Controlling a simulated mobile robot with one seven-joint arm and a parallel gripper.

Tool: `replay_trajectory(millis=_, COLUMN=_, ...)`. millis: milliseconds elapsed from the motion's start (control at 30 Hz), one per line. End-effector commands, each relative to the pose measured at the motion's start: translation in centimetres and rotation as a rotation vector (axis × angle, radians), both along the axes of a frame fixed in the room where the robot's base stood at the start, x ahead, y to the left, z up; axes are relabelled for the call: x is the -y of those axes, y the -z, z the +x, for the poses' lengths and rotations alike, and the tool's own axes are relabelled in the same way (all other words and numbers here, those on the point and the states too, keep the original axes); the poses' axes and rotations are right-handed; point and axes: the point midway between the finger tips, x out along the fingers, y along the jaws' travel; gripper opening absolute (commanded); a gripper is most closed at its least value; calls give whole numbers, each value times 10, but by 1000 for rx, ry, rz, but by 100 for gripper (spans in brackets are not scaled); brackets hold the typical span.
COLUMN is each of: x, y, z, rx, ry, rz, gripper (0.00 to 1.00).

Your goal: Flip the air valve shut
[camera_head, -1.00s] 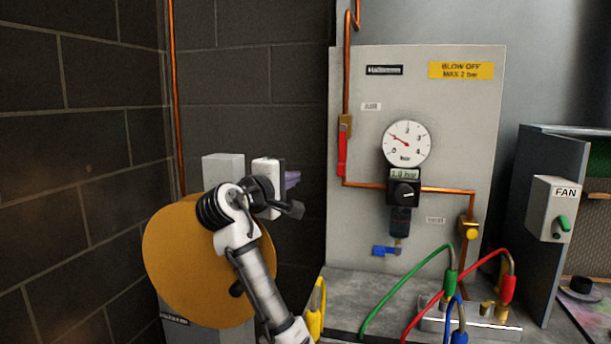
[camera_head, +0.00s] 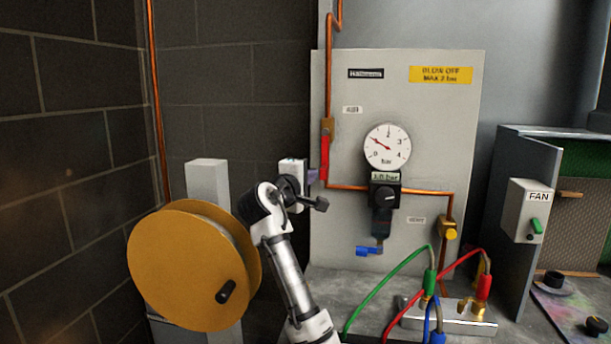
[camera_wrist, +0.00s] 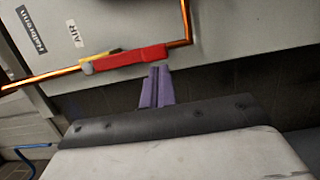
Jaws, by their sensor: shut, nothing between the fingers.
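My gripper (camera_head: 313,176) is shut and empty, just left of the lever's lower part. In the wrist view the purple fingertips (camera_wrist: 158,72) are close together beside the red lever (camera_wrist: 130,58). I cannot tell whether they touch it.
The gauge (camera_head: 387,147) and regulator (camera_head: 385,196) sit right of the valve. A blue-handled valve (camera_head: 368,250) is below. Hoses run to a manifold (camera_head: 455,318) on the bench. An orange reel (camera_head: 185,268) stands left, near my arm. A FAN switch box (camera_head: 527,210) is at right.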

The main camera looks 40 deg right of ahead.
Motion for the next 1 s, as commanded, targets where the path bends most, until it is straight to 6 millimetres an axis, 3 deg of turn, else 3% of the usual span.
replay_trajectory(millis=733, x=7, y=3, z=-8, rx=-74, ry=2, rz=-62, gripper=0)
replay_trajectory(millis=1000, x=16, y=4, z=-19, rx=-173, ry=3, rz=-148, gripper=0)
